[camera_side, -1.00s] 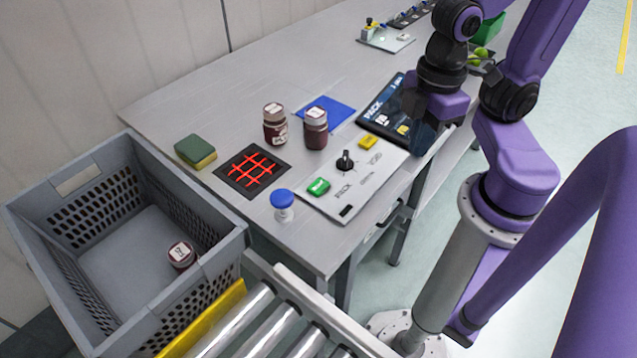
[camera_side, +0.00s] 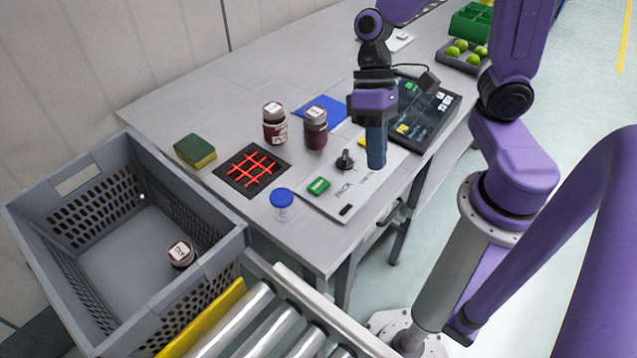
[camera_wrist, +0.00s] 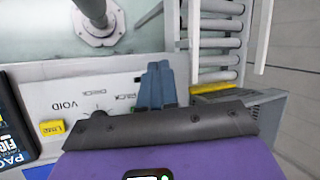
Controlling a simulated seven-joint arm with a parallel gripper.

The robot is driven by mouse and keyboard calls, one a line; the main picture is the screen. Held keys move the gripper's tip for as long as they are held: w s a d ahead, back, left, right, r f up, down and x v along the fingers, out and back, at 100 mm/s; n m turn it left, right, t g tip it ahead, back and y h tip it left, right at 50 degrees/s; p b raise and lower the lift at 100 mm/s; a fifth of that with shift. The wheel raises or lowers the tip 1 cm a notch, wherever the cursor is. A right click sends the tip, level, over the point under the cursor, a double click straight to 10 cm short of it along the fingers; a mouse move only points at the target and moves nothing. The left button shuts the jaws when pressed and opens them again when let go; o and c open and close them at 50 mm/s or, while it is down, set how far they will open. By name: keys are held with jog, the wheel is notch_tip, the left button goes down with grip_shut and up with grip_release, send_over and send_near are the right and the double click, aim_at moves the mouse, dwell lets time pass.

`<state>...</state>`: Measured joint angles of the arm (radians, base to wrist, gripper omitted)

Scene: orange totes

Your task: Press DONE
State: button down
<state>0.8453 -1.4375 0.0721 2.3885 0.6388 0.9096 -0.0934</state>
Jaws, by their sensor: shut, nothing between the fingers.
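A light panel (camera_side: 335,205) lies on the table with a green button (camera_side: 318,186), a black knob (camera_side: 344,160) and a yellow button (camera_side: 362,142). The green button bears small white lettering that I cannot read. The yellow button also shows in the wrist view (camera_wrist: 52,127); my gripper partly hides it in the side view. My gripper (camera_side: 376,163) points down with blue fingers shut and empty, above the panel's right part, to the right of the knob and apart from the green button. In the wrist view the fingers (camera_wrist: 157,72) hide much of the panel.
A dark tablet (camera_side: 425,115) lies right of the panel. Two dark jars (camera_side: 274,125) (camera_side: 315,130), a blue-topped item (camera_side: 282,200), a red-grid tile (camera_side: 252,168) and a sponge (camera_side: 195,150) stand left. A grey crate (camera_side: 75,182) holds one jar (camera_side: 181,254).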

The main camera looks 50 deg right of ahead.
aim_at(321, 182)
jog(key=w+f+m+t+y, duration=0.2)
jog(key=w+m+y, duration=0.3)
jog(key=w+m, duration=0.4)
jog(key=w, duration=0.3)
jog(key=shift+d+f, duration=0.15)
jog(key=shift+f, duration=0.15)
jog(key=shift+f, duration=0.15)
jog(key=shift+f, duration=4.25)
jog(key=shift+f, duration=0.1)
jog(key=shift+f, duration=0.35)
